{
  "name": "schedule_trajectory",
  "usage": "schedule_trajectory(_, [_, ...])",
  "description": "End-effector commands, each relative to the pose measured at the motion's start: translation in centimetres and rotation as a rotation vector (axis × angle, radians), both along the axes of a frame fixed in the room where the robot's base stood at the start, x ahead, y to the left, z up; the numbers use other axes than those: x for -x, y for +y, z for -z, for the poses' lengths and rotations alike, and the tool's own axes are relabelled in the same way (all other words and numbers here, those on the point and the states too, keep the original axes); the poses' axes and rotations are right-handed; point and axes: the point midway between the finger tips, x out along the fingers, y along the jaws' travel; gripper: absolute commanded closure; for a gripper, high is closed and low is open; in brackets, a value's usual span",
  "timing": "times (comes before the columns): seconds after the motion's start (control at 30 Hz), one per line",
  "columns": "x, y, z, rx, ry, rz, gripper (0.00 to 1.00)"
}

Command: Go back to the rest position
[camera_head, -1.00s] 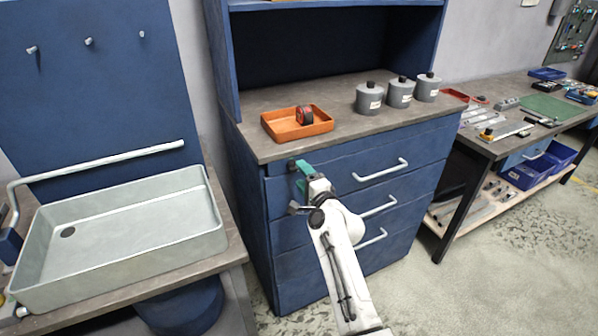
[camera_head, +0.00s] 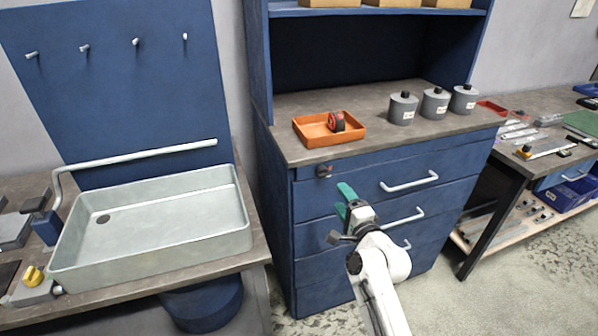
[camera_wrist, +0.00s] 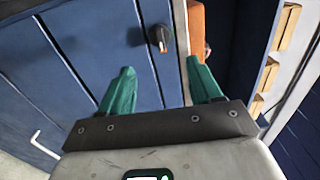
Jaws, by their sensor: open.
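My gripper (camera_head: 345,197) is in front of the blue drawer cabinet (camera_head: 400,235), below its worktop edge. Its teal fingers are apart, with nothing between them, in the wrist view (camera_wrist: 163,88). In the wrist view, a dark knob or lock (camera_wrist: 158,38) on the cabinet front lies ahead of the fingers. It also shows on the cabinet's upper left in the head view (camera_head: 324,171). An orange tray (camera_head: 312,142) sits on the cabinet top above my gripper, with a red and black tape measure (camera_head: 336,121) in it.
Several grey jars with black lids (camera_head: 403,108) stand right of the tray. Drawer handles (camera_head: 410,181) stick out near my arm. A pale sink basin (camera_head: 150,232) is at the left. A cluttered workbench (camera_head: 545,150) is at the right. Speckled floor (camera_head: 520,270) is open at lower right.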

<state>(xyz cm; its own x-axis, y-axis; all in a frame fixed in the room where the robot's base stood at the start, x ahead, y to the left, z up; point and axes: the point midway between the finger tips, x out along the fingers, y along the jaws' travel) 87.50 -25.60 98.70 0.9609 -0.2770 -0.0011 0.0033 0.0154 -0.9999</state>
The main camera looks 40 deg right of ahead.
Motion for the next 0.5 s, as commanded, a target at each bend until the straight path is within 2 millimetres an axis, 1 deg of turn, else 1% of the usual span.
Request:
schedule_trajectory(0.17, [0.0, 0.0, 0.0, 0.001, 0.001, -0.001, 0.36])
schedule_trajectory(0.27, [0.3, 0.5, 0.5, 0.029, 0.035, -0.018, 0.36])
schedule_trajectory(0.37, [1.2, 2.3, 2.0, 0.121, 0.149, -0.084, 0.36])
schedule_trajectory(0.47, [3.4, 5.2, 4.6, 0.280, 0.339, -0.201, 0.36])
schedule_trajectory(0.5, [4.7, 6.4, 5.9, 0.354, 0.425, -0.258, 0.36])
